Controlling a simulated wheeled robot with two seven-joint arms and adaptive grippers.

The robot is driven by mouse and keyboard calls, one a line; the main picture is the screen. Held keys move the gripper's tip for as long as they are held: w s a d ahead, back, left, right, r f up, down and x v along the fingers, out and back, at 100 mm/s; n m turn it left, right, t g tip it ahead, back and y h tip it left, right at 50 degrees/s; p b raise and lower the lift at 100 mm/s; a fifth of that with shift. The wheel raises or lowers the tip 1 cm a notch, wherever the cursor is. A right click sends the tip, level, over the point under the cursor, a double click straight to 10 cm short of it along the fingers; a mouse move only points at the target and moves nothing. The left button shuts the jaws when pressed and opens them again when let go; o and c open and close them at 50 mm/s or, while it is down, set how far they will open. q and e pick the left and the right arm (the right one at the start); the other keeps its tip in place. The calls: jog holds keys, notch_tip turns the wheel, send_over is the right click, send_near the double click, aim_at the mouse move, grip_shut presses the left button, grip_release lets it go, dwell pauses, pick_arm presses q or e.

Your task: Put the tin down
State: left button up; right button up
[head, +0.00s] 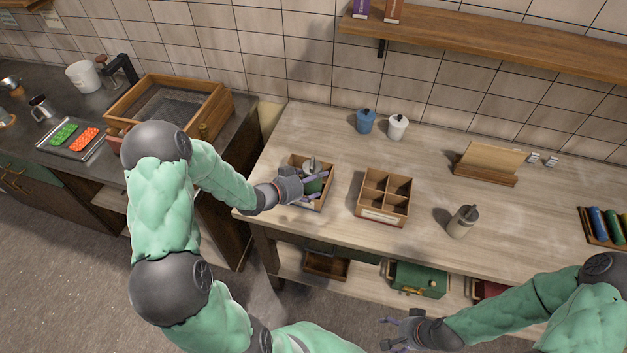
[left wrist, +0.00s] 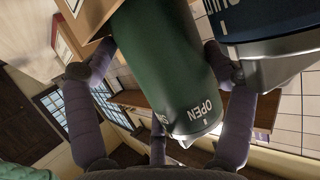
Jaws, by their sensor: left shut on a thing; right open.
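A dark green tin (left wrist: 160,65) with a pale end marked "OPEN" is between the fingers of my left gripper (left wrist: 165,100) in the left wrist view. In the head view my left gripper (head: 312,187) is shut on the green tin (head: 314,185), over or inside a wooden box (head: 325,199) on the counter. Whether the tin touches the box floor is hidden. A dark blue, grey-ended cylinder (left wrist: 265,40) is close beside the tin in the left wrist view. My right gripper (head: 392,335) is open and empty at the bottom, in front of the counter.
A divided wooden box (head: 382,218) with empty compartments stands to the right on the counter (head: 430,160). A grey canister (head: 463,221) stands further right. Blue (head: 365,121) and white (head: 397,127) jars are behind. A wooden stand (head: 489,163) and a tray of coloured cylinders (head: 606,227) are at right.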

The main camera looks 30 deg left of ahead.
pick_arm(q)
jog(key=shift+f+b, duration=0.4)
jog(key=shift+f, duration=0.2)
jog(key=shift+s+d, duration=0.1)
jog(key=o, duration=1)
jog(key=shift+f, duration=0.1)
jog(key=shift+o, duration=0.2)
jog(key=shift+r+p, duration=0.45)
jog(key=shift+r, duration=0.25)
jog(key=p+v, duration=0.1)
jog(key=v, duration=1.1)
